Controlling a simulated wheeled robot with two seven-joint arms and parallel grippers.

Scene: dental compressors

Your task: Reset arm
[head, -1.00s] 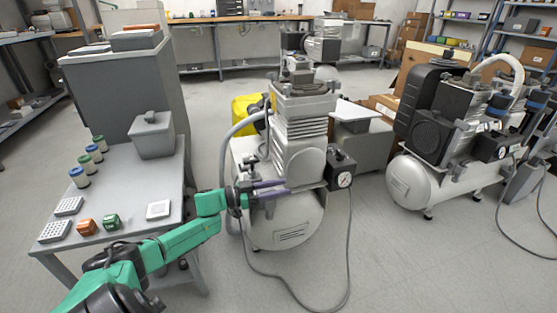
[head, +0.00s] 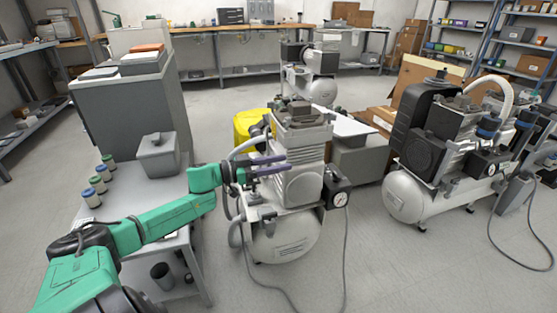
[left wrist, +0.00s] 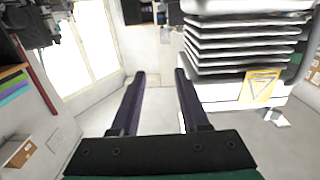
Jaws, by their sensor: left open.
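My left gripper (head: 272,165) is at the end of the green arm, in front of the finned cylinder of the middle compressor (head: 300,145). Its two dark purple fingers point right and are apart, with nothing between them. In the left wrist view the fingers (left wrist: 160,75) are spread and empty, and light fins of a compressor show beyond, to the right. Whether the fingers touch the compressor cannot be told. My right gripper is not in view.
The grey side table (head: 165,195) at left holds a lidded grey bin (head: 157,158) and several small jars (head: 97,183); my arm crosses over it. A second compressor (head: 440,170) stands at right. A hose and cable lie on the floor. Free floor (head: 400,270) is in front.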

